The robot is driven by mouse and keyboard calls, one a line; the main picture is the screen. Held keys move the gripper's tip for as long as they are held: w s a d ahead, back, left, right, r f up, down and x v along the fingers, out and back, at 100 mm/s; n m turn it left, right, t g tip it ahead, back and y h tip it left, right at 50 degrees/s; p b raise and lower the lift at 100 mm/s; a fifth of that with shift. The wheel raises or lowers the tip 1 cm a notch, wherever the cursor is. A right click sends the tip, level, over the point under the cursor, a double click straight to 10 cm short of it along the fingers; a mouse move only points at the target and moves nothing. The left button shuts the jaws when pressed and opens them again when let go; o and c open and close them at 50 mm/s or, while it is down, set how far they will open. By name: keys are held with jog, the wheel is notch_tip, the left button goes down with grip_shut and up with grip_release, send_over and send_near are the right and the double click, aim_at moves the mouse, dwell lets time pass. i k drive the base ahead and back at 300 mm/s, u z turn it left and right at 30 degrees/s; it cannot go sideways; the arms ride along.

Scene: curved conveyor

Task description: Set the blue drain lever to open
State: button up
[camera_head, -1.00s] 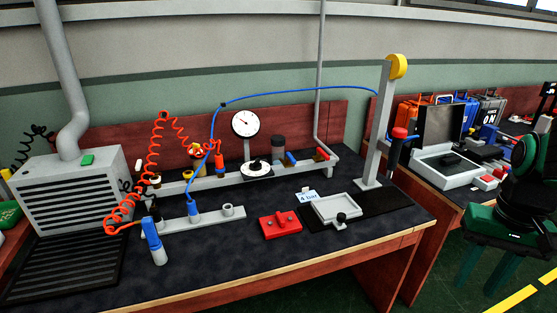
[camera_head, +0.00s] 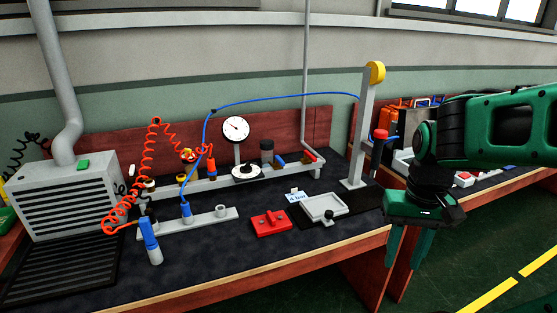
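The small blue lever (camera_head: 280,160) sits on the grey air-line rail at the back of the bench, between a dark cylinder and a red lever (camera_head: 309,156). It is small in view, and I cannot tell its exact setting. My gripper (camera_head: 404,264) hangs pointing down off the bench's front right edge, well right of and nearer than the blue lever. Its two green fingers are apart with nothing between them.
A pressure gauge (camera_head: 236,129) and black knob stand left of the lever. A red block (camera_head: 269,222), a grey tray (camera_head: 325,207) and a grey post (camera_head: 359,135) stand on the bench's right half. A blue hose arches above the rail. Red coiled hose hangs at left.

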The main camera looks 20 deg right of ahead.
aim_at(278, 161)
jog(key=i, duration=1)
